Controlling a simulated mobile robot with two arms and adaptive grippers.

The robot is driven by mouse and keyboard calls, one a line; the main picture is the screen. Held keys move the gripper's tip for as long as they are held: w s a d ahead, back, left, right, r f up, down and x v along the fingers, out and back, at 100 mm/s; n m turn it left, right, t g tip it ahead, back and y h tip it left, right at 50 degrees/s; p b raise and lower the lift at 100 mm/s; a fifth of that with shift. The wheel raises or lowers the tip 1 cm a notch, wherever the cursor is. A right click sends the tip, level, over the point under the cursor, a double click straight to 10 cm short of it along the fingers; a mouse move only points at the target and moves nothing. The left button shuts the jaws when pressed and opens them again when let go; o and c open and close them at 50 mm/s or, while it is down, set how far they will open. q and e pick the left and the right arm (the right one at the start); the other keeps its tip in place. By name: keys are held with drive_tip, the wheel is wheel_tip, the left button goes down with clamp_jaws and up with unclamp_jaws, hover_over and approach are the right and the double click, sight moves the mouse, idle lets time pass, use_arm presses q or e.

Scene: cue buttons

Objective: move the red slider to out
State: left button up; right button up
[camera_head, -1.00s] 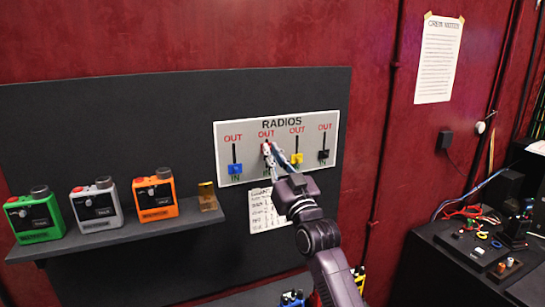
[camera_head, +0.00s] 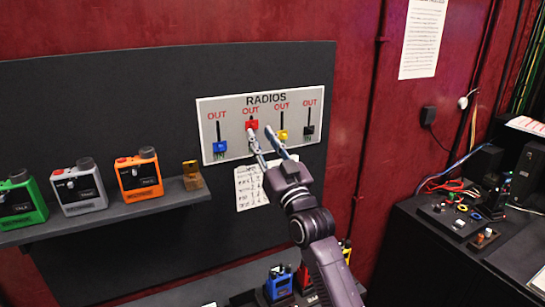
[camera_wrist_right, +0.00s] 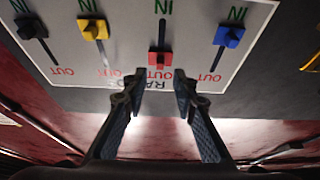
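The red slider (camera_head: 252,125) is at the upper end of its slot, right under its OUT label, on the white RADIOS panel (camera_head: 207,120). In the right wrist view, which is upside down, the red slider (camera_wrist_right: 160,59) sits by its OUT label, beyond the fingertips. My right gripper (camera_head: 260,132) is in front of the panel, just below the red slider. Its two fingers are apart with nothing between them, as the wrist view (camera_wrist_right: 161,78) shows. My left gripper is not in view.
The blue (camera_head: 220,147), yellow (camera_head: 282,135) and black (camera_head: 308,130) sliders sit low, near IN. A paper note (camera_head: 250,190) hangs below the panel. A shelf (camera_head: 125,211) at left holds green, grey and orange radios. A black desk (camera_head: 420,255) stands at right.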

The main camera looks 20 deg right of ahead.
drive_tip(key=v, duration=0.8)
drive_tip(key=shift+s, duration=0.2)
drive_tip(key=shift+d, duration=0.1)
